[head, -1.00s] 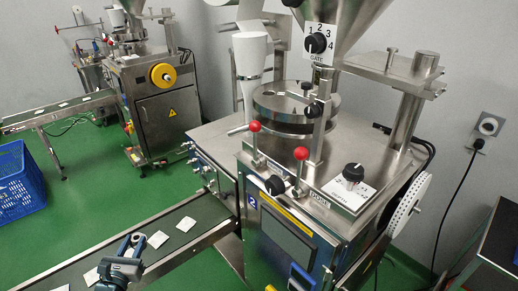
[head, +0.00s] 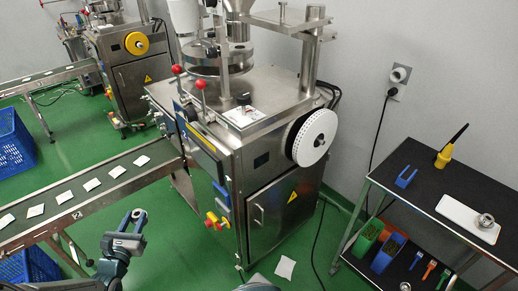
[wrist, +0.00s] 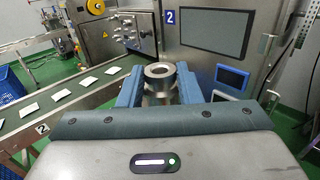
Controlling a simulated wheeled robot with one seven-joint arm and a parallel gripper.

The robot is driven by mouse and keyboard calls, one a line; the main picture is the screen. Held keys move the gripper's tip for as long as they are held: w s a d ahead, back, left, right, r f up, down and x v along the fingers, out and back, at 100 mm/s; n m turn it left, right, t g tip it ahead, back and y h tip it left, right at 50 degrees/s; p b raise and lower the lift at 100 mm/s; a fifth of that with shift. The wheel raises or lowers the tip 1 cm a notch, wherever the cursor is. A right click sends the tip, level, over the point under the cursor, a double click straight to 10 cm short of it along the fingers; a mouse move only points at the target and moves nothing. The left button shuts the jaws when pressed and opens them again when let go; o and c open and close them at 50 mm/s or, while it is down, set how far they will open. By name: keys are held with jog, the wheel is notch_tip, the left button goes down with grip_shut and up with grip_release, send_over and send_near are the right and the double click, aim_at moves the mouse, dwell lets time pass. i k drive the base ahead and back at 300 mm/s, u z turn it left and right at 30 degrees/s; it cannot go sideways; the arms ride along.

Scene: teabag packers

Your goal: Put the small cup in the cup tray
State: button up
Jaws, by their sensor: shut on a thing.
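The small cup (wrist: 160,77) is a round steel cup with a thick rim and dark opening. In the wrist view it sits upright between the two blue fingers of my gripper (wrist: 160,91), which is shut on it. In the head view my gripper (head: 129,229) is at the lower left, in front of the packing machine; the cup is hard to make out there. A long white tray (head: 459,212), which looks like the cup tray, lies on the cart top at the right, far from my gripper. A steel ring-like cup (head: 485,221) is at its right end.
The black-topped cart (head: 430,182) also holds a blue scoop (head: 405,177) and a yellow-handled tool (head: 444,157), with bins and small tools below. The packing machine (head: 230,150) and conveyor (head: 105,190) stand left of it. Green floor lies between machine and cart.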

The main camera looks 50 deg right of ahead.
aim_at(454, 212)
jog(key=u, duration=0.1)
jog(key=k, duration=0.5)
jog(key=z, duration=2.8)
